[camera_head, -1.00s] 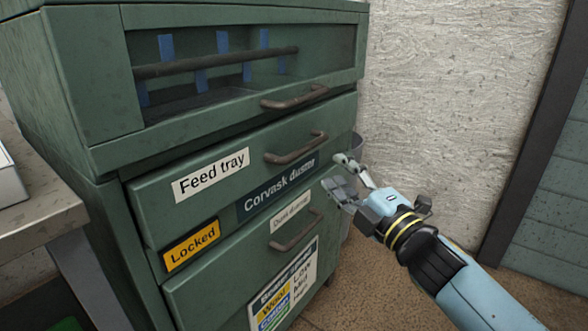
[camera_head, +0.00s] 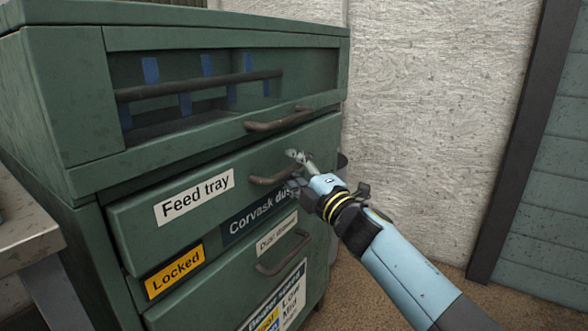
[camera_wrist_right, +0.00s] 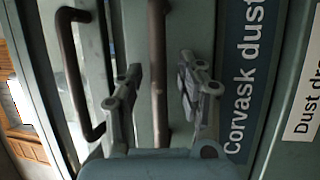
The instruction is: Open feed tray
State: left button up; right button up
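The feed tray (camera_head: 130,222) is the green drawer with the white "Feed tray" label (camera_head: 195,197), in the middle of the green cabinet; it looks shut. Its brown bar handle (camera_head: 270,178) sits on the right part of its front. My right gripper (camera_head: 294,168) is at the right end of this handle, fingers open. In the right wrist view the tray handle (camera_wrist_right: 158,75) runs between the two spread fingers (camera_wrist_right: 158,90), with gaps on both sides. The head view hides part of the handle behind the gripper. My left gripper is not in view.
Above is a windowed compartment with its own handle (camera_head: 278,119); below is the dust drawer with a handle (camera_head: 285,253). A yellow "Locked" label (camera_head: 174,271) is on the cabinet. A grey table (camera_head: 25,235) stands at left, a pale wall (camera_head: 430,110) at right.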

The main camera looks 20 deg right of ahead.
jog(key=shift+c, duration=0.3)
grip_shut()
